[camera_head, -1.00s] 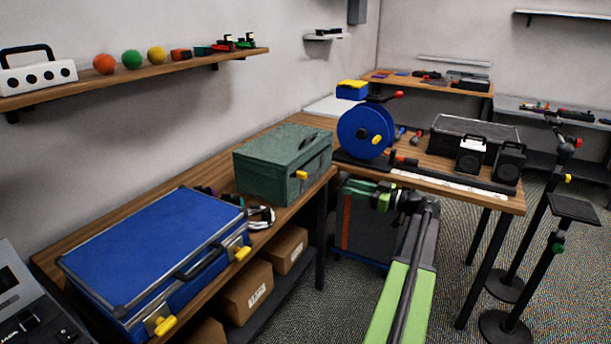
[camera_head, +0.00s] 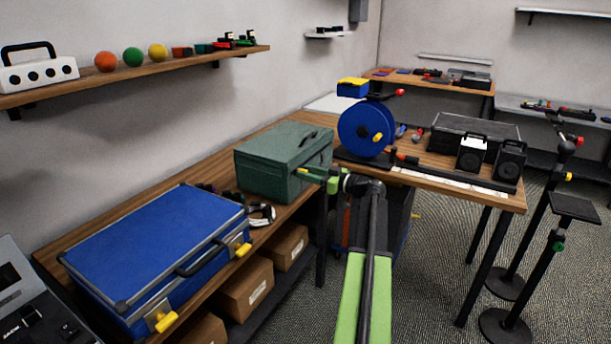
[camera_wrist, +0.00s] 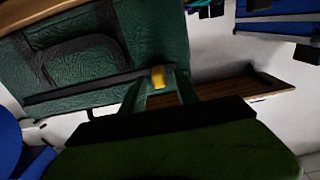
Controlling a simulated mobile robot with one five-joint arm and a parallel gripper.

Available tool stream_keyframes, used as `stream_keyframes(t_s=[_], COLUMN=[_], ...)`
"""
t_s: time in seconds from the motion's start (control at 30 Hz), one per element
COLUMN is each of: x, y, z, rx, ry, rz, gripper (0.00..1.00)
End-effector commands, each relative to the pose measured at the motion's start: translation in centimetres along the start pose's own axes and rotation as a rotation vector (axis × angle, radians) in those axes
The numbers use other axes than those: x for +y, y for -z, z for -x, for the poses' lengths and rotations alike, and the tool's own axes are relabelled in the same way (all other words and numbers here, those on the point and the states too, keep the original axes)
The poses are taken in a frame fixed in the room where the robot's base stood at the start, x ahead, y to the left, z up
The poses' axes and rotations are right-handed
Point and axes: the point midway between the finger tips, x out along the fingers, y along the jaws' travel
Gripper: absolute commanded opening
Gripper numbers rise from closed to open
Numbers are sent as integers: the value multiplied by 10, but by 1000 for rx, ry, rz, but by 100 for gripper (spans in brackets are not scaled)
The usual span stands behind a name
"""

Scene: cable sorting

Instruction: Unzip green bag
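The green bag (camera_head: 270,165) stands on the wooden bench, its lid down. It fills the upper left of the wrist view (camera_wrist: 90,58), with a dark zip band along its side. A yellow zip pull (camera_wrist: 157,77) sticks out from that band; it also shows at the bag's front right side in the head view (camera_head: 302,172). My gripper (camera_wrist: 161,90) is open, with one green finger on each side of the pull and gaps visible between. In the head view my gripper (camera_head: 322,178) is right at the bag's side. Whether a finger touches the bag is unclear.
A blue case (camera_head: 155,245) with yellow latches lies on the bench left of the bag. A white cable coil (camera_head: 262,215) lies between them. A blue reel (camera_head: 366,130) stands behind on the right. Cardboard boxes (camera_head: 248,288) sit below.

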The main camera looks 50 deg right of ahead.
Motion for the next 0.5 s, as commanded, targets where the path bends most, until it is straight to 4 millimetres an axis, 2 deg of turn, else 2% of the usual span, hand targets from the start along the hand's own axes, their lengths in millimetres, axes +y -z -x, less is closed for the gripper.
stream_keyframes(t_s=[0.23, 0.5], x=[0, 0], y=[0, 0], z=[0, 0], rx=[0, 0], ry=[-1, 0], rz=[0, 0], gripper=[37, 2])
